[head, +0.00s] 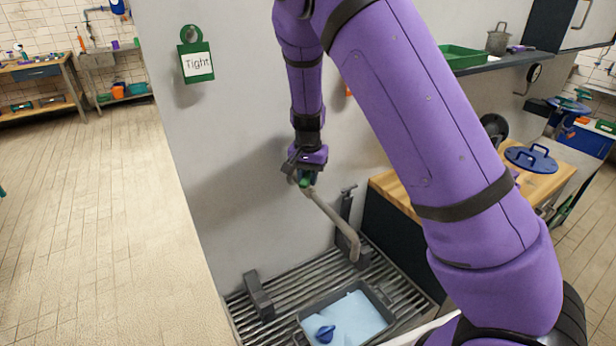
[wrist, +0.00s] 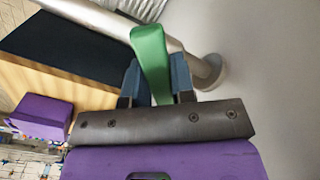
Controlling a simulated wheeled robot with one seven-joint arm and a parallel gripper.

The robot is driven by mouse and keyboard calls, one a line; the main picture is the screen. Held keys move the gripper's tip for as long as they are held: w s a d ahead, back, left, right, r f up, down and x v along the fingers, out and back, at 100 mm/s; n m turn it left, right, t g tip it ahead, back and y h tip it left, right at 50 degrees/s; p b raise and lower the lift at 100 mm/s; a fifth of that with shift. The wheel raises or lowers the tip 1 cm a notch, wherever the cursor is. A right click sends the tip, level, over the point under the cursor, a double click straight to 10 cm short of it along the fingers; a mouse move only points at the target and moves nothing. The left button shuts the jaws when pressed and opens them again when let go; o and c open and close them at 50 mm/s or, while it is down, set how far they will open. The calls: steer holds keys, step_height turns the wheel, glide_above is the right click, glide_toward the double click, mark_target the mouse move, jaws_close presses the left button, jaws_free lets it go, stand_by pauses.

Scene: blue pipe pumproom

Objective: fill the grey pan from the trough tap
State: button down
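The grey pan (head: 386,312) sits on the slatted trough grate below the tap. A flat light-blue surface that looks like water (head: 352,318) fills much of its inside, with a small dark-blue object (head: 325,334) at the near left. The trough tap (head: 332,217) is a grey pipe slanting from the wall down to the right, its outlet above the pan's far side. I see no clear stream. My gripper (head: 306,176) is at the tap's upper end. In the wrist view, the green tap handle (wrist: 150,55) stands between my fingers (wrist: 160,88), which appear closed on it.
The slatted trough (head: 285,286) has a dark grey block (head: 258,295) left of the pan. A wooden counter (head: 540,185) with a blue lid (head: 531,158) is to the right. A green "Tight" tag (head: 196,62) hangs on the wall. Open floor lies left.

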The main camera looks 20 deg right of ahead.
mark_target(308, 175)
steer(key=shift+n, duration=0.7)
steer(key=c, duration=1)
jaws_free()
steer(key=shift+o, duration=0.2)
step_height(308, 175, up, 11)
steer(key=shift+f, duration=0.1)
